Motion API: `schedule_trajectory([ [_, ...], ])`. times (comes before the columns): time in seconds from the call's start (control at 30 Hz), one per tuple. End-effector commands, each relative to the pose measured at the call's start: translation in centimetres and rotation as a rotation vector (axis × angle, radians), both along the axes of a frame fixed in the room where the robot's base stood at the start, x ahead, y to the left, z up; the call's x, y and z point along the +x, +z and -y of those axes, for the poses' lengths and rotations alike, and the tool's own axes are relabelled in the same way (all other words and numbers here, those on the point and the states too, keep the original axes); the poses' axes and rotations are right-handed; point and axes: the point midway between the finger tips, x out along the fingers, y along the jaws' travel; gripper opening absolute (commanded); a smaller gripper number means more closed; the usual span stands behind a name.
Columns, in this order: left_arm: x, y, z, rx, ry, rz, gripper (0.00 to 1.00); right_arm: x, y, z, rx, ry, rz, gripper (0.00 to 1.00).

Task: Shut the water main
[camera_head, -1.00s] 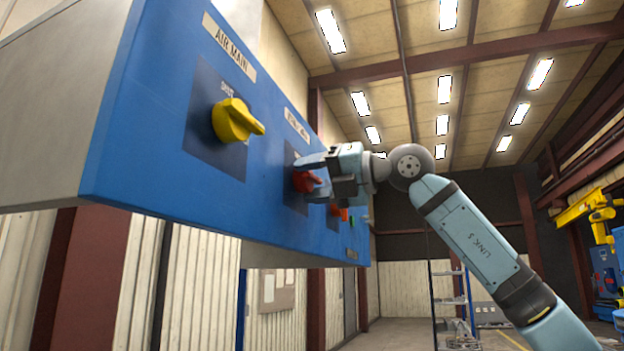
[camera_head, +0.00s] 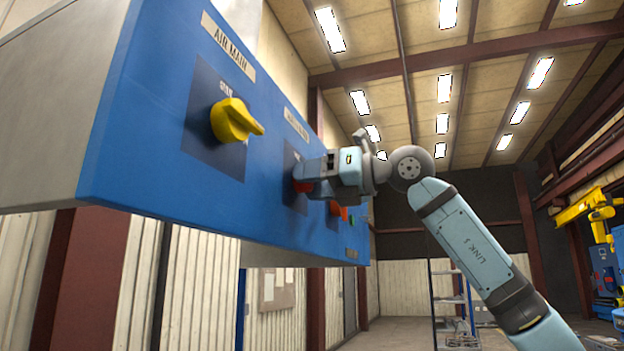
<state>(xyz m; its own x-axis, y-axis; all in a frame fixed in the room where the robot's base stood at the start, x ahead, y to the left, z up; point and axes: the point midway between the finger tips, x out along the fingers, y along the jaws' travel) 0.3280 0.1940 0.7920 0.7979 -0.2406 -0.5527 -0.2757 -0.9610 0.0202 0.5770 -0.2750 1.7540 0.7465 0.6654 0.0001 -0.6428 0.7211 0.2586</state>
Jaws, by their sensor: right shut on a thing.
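A blue control panel (camera_head: 135,150) fills the left of the head view. A red knob (camera_head: 303,186) on it is mostly hidden behind my right gripper (camera_head: 308,178), which is shut on it. The label above this knob (camera_head: 296,122) is too small to read surely. A yellow knob (camera_head: 232,121) sits nearer, under a plate (camera_head: 229,46) reading AIR MAIN. My left gripper is not in view.
A red part (camera_head: 338,209) and a small green one (camera_head: 352,219) sit farther along the panel, close to my right gripper. A shelf rack (camera_head: 450,300) stands on the floor beyond. Yellow machinery (camera_head: 590,208) is at the far right. Open air lies right of the panel.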

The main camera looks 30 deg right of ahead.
Motion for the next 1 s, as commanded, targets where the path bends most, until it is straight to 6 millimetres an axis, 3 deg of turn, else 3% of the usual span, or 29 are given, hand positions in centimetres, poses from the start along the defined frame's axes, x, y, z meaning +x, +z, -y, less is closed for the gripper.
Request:
schedule_trajectory([
  [1.0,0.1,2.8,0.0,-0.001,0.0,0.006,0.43,0.4,0.2,0.4,-0.675,0.0,0.6,0.27],
])
